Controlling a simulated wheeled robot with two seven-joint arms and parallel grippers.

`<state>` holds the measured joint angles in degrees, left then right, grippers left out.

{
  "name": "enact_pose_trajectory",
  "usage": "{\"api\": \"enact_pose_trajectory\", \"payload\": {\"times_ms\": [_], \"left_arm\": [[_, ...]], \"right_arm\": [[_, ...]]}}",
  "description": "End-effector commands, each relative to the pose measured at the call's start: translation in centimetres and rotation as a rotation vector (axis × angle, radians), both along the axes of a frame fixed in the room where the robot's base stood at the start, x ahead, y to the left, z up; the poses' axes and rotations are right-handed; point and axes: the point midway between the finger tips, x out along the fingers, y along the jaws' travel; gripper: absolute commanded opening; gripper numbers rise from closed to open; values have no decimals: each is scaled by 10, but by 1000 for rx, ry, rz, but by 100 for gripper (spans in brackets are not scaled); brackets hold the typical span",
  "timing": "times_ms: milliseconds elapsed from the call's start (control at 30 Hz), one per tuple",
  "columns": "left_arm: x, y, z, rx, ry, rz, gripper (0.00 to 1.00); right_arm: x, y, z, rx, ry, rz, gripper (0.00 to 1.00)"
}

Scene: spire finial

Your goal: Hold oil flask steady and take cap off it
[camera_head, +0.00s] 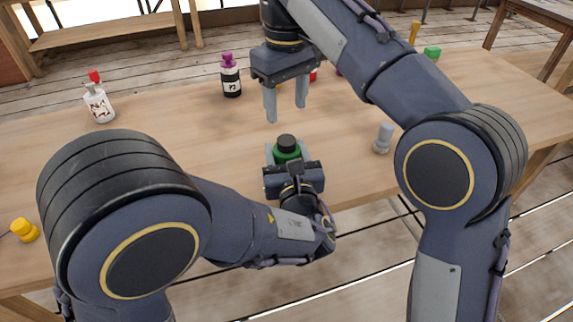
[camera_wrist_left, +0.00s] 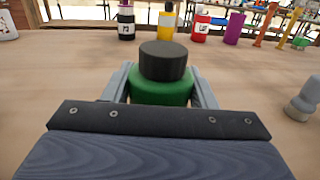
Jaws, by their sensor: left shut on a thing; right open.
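The oil flask (camera_head: 286,155) is green with a black cap (camera_head: 286,142) seated on its top. It stands upright near the front edge of the table. My left gripper (camera_head: 287,160) is shut on the flask's body from the near side. In the left wrist view the green flask (camera_wrist_left: 161,92) sits between the two grey fingers, with the cap (camera_wrist_left: 164,60) above them; its lower part is hidden by the gripper. My right gripper (camera_head: 286,102) is open and empty, pointing down above the cap and slightly behind it, apart from it.
A grey stoppered bottle (camera_head: 383,138) stands right of the flask. A dark bottle with purple top (camera_head: 231,76) and a white flask with red stopper (camera_head: 99,103) stand farther back. A yellow object (camera_head: 25,230) lies at the left. The table (camera_head: 180,135) between is clear.

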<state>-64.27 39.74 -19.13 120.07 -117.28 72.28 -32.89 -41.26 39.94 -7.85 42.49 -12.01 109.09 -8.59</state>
Motion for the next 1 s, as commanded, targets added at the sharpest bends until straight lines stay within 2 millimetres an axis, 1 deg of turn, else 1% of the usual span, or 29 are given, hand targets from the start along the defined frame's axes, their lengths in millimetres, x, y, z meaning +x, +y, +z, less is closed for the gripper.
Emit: {"api": "enact_pose_trajectory", "payload": {"times_ms": [33, 233, 267, 367, 467, 567, 1000], "left_arm": [[0, 0, 0, 0, 0, 0, 28], [0, 0, 0, 0, 0, 0, 2], [0, 0, 0, 0, 0, 0, 0], [0, 0, 0, 0, 0, 0, 0], [0, 0, 0, 0, 0, 0, 0], [0, 0, 0, 0, 0, 0, 0], [0, 0, 0, 0, 0, 0, 0]], "right_arm": [[0, 0, 0, 0, 0, 0, 52], [0, 0, 0, 0, 0, -3, 52], [0, 0, 0, 0, 0, -8, 52], [0, 0, 0, 0, 0, -68, 52], [0, 0, 0, 0, 0, -210, 52], [0, 0, 0, 0, 0, -428, 52], [0, 0, 0, -1, -1, -1567, 52]]}}
